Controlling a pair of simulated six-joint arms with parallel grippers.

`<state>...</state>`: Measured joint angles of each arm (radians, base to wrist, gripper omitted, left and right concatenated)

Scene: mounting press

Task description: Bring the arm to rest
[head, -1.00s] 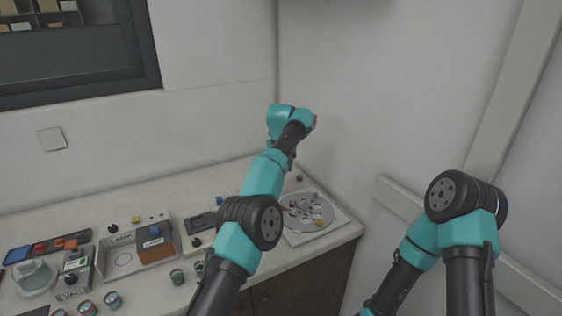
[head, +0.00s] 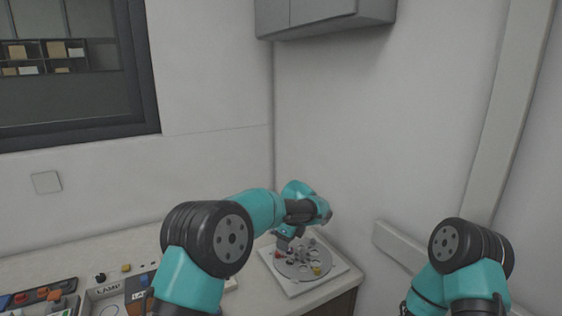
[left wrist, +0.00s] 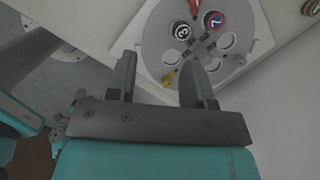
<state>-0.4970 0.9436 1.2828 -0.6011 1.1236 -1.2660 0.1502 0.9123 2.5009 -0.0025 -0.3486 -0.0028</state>
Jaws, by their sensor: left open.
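My left arm (head: 265,208) reaches across the counter from the left. Its gripper (head: 287,240) is small and partly hidden in the head view, low beside the round grey plate (head: 290,268). In the left wrist view the two dark fingers (left wrist: 157,68) are apart, with nothing between them, and overlap the near edge of the plate (left wrist: 152,45). My right arm (head: 465,265) stands folded at the right; its gripper is outside both views.
The plate lies on a white square board (head: 337,272) at the counter's right end, near the corner walls. It has holes and holds a yellow piece (head: 317,270) and numbered round pieces (left wrist: 181,31). Controls labelled LAMP (head: 108,291) stand at left. A grey cabinet (head: 325,15) hangs above.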

